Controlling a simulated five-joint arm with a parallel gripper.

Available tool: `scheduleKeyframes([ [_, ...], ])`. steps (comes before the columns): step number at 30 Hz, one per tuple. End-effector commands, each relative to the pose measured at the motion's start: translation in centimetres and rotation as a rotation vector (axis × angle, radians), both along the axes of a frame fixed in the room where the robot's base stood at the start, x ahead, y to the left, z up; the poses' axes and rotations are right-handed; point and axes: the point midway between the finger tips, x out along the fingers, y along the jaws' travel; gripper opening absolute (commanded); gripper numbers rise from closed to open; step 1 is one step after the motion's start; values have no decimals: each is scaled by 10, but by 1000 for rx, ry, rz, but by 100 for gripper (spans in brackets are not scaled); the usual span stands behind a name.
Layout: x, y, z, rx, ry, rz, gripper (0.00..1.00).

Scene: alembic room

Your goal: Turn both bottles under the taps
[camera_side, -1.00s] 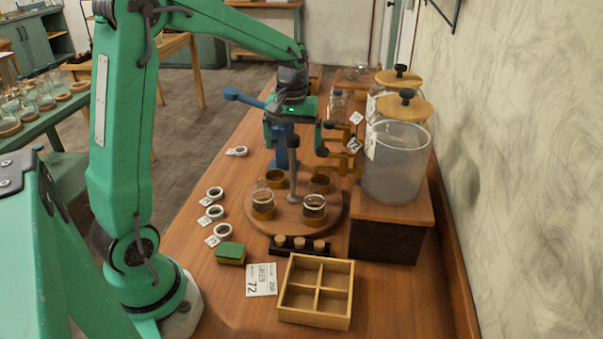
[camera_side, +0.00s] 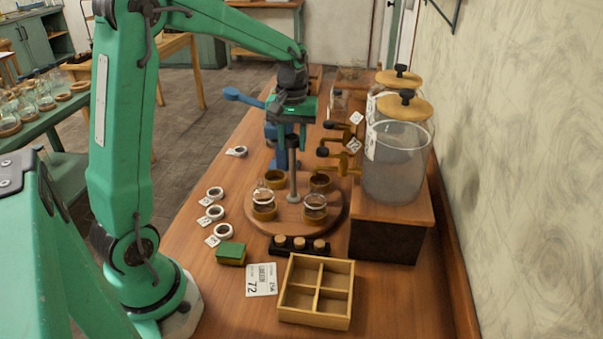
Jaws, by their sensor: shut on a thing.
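Two small glass bottles, one at the left (camera_side: 263,199) and one at the right (camera_side: 316,204), stand upright in holders on the near side of a round wooden turntable (camera_side: 288,221). Two holders on its far side, left (camera_side: 275,179) and right (camera_side: 320,182), look empty. A grey post (camera_side: 293,178) with a dark knob rises from the turntable's middle. My gripper (camera_side: 292,140) points down and is shut on the post's top. The taps, one nearer (camera_side: 337,158) and one farther (camera_side: 340,130), reach left from the jars, beyond the bottles.
Large lidded glass jars, near (camera_side: 395,175) and far (camera_side: 399,78), stand on a wooden stand (camera_side: 392,217) at right. A divided wooden tray (camera_side: 315,312), a black cork rack (camera_side: 299,250), a green sponge (camera_side: 230,252) and several tagged rings (camera_side: 215,212) lie nearby. A blue lever (camera_side: 240,97) stands behind.

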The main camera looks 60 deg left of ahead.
Motion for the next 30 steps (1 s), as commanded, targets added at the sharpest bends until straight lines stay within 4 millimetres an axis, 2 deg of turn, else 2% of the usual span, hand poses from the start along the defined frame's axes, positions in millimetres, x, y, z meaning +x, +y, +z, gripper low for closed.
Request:
scheduleKeyframes([
  [18, 0, 0, 0, 0, -1, 443, 10],
  [30, 0, 0, 0, 0, -1, 495, 10],
])
